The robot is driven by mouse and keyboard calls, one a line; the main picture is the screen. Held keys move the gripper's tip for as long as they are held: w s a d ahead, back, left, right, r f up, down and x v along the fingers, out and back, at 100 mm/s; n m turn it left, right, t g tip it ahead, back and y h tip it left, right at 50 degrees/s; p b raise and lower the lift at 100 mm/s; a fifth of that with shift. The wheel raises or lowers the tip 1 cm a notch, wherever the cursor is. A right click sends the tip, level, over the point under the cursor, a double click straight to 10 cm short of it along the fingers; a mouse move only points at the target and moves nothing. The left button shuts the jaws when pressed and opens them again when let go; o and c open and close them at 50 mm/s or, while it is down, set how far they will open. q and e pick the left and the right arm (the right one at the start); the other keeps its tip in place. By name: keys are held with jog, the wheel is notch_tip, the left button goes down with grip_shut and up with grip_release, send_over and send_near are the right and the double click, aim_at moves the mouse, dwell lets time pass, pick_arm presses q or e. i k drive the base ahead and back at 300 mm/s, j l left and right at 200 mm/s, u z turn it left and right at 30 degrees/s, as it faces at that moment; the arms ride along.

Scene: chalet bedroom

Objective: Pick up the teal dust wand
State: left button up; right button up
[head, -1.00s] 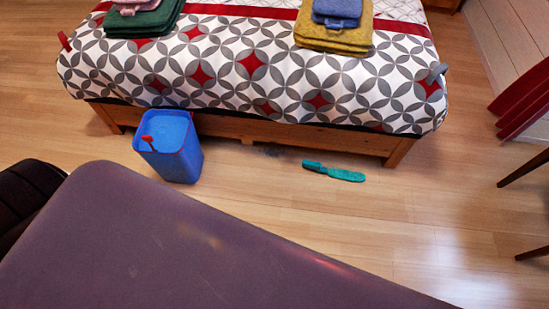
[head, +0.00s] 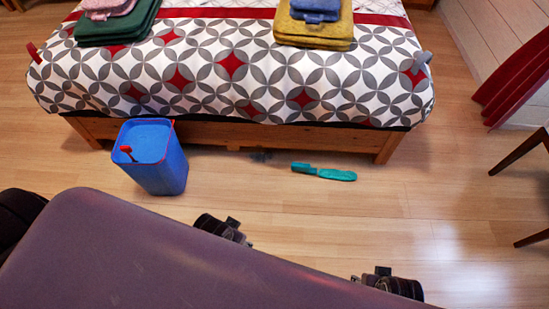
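The teal dust wand (head: 324,173) lies flat on the wooden floor just in front of the bed's foot, near its right leg. Its thin end points left and its wider end points right. Nothing touches it. Dark parts of my arms (head: 222,229) show beyond the edge of my purple body, at the lower middle and the lower right (head: 393,284). They are well short of the wand. The fingers of both grippers are not visible.
A blue bin (head: 153,160) with a red-handled item stands left of the wand. A grey dust clump (head: 261,155) lies by the bed (head: 240,134). Folded towels (head: 314,28) rest on the bed. A dark chair (head: 522,155) stands at right. Floor right of the wand is clear.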

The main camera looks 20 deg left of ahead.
aim_at(333, 174)
jog(key=i+l, duration=0.95)
jog(key=i+j+u, duration=0.05)
